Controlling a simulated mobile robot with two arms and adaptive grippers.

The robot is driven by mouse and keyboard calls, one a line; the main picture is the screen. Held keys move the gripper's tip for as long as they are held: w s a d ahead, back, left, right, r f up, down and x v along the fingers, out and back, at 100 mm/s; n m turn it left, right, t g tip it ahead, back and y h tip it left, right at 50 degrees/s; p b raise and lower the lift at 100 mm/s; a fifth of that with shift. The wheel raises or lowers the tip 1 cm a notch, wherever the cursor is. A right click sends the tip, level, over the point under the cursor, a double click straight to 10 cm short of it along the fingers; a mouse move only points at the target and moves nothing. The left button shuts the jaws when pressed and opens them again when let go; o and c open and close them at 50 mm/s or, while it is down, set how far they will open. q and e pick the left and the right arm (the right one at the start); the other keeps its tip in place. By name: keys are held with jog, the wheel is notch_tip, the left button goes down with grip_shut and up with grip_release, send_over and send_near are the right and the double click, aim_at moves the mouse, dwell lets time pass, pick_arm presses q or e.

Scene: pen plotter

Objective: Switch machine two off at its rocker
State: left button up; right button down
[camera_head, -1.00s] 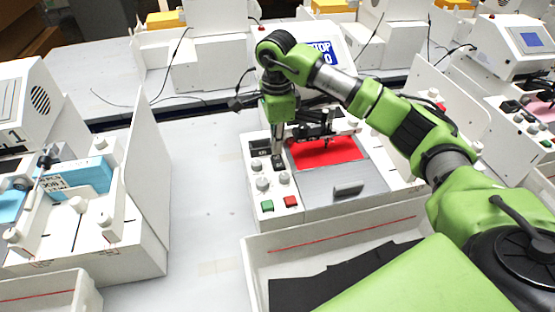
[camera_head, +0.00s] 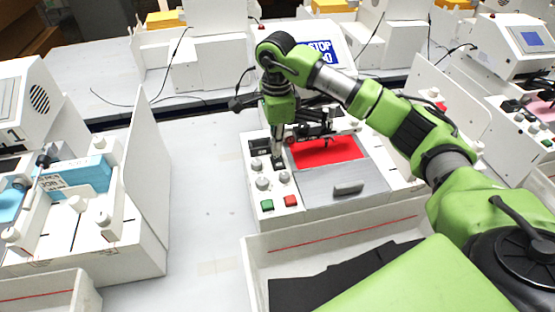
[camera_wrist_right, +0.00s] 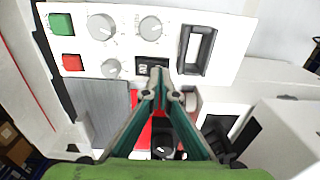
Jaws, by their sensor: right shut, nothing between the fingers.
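Machine two is the middle white plotter (camera_head: 345,205), with a red sheet (camera_head: 325,151) under its pen carriage. Its left control strip carries a green button (camera_head: 267,205), a red button (camera_head: 290,200) and grey knobs. A small black rocker (camera_wrist_right: 141,66) shows in the wrist view beside the knobs, partly covered by my fingertips; which way it is tipped cannot be told. My right gripper (camera_head: 277,158) is shut and empty, pointing down at the rocker. Its tips (camera_wrist_right: 158,76) are at or very near the rocker; contact cannot be told. My left gripper is out of view.
A screen (camera_head: 322,52) behind the machine reads STOP. A black-framed fitting (camera_wrist_right: 195,48) sits on the same strip. An open white tray (camera_head: 335,240) with dark sheets stands in front. Another plotter (camera_head: 85,215) with a tall white side panel stands left, with clear table between.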

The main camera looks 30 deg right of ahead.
jog(key=shift+f+b, duration=0.55)
jog(key=shift+f, duration=0.25)
dwell(0.4)
jog(key=shift+r+p, duration=2.05)
jog(key=shift+r, duration=1.5)
